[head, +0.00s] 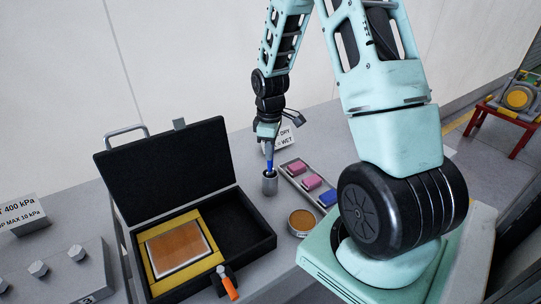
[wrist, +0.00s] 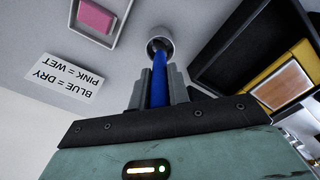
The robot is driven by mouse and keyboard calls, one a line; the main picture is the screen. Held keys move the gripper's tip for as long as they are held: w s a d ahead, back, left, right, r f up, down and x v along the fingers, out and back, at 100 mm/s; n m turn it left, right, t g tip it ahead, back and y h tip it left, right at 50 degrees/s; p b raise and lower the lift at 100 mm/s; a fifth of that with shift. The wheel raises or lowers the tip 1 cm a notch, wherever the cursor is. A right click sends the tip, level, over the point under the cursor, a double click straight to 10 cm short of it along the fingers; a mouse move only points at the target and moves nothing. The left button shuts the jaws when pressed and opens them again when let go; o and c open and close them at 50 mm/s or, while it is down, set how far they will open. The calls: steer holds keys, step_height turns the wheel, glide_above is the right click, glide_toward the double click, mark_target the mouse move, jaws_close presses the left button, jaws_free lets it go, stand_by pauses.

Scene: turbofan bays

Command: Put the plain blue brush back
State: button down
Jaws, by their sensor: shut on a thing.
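My gripper (head: 268,141) is shut on the blue brush (head: 269,162) and holds it roughly upright over a small grey cup (head: 270,186). In the wrist view the blue brush (wrist: 159,82) runs between the fingers (wrist: 158,90) toward the round mouth of the cup (wrist: 160,36). The brush's lower end is at the cup's mouth; I cannot tell how far inside it is. The fingers are above the cup and apart from it.
An open black case (head: 262,243) with an orange panel stands left of the cup. To the right are a tray (head: 291,179) of pink and blue blocks and a round tin (head: 301,221). A sign (wrist: 63,86) reads "BLUE = DRY, PINK = WET". An orange-handled tool (head: 229,287) lies in front.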

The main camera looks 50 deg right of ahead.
steer(key=shift+f, duration=1.35)
steer(key=shift+f, duration=0.15)
steer(key=c, duration=1.3)
jaws_free()
steer(key=shift+c, duration=0.2)
